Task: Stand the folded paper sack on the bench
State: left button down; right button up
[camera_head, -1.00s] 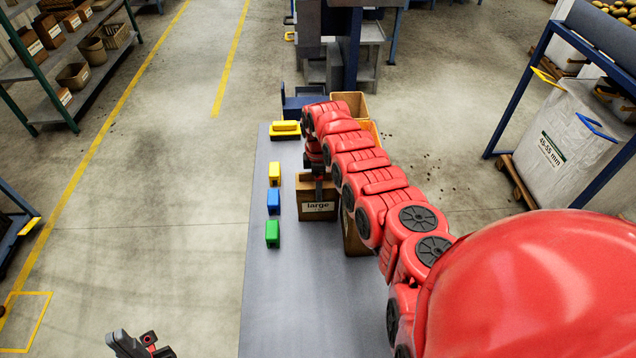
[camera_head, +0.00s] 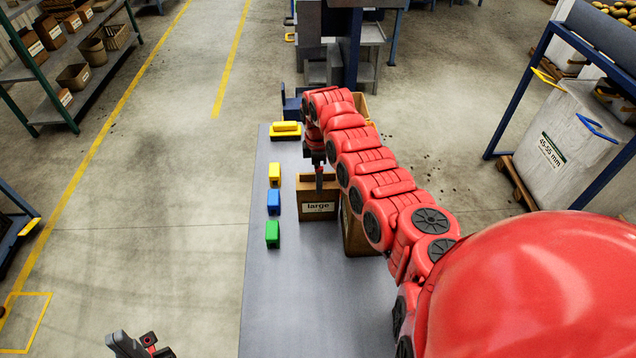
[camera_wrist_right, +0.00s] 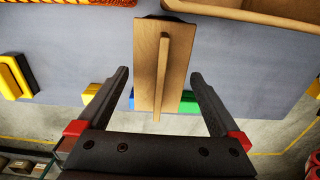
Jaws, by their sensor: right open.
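The brown paper sack (camera_head: 318,207), labelled "large", stands upright on the grey bench (camera_head: 300,300). In the right wrist view I look down on the sack (camera_wrist_right: 145,50), with a narrow raised ridge along its top. My right gripper (camera_head: 318,178) is directly over the sack. In its wrist view, the two fingers (camera_wrist_right: 160,76) are spread apart on either side of the ridge, with gaps. My left gripper (camera_head: 145,346) is at the bottom left, off the bench; it is partly cut off, and its jaw gap is unclear.
Yellow (camera_head: 275,174), blue (camera_head: 274,202) and green (camera_head: 272,234) blocks stand left of the sack. A yellow-and-black item (camera_head: 286,130) lies at the bench's far end. Another brown container (camera_head: 356,235) is close on the right, partly hidden by my arm. The near bench is clear.

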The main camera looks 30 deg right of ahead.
notch_tip(320, 180, up, 6)
jog(key=shift+r+b, duration=0.15)
jog(key=shift+b, duration=0.95)
jog(key=shift+r, duration=0.75)
jog(key=shift+f, duration=0.1)
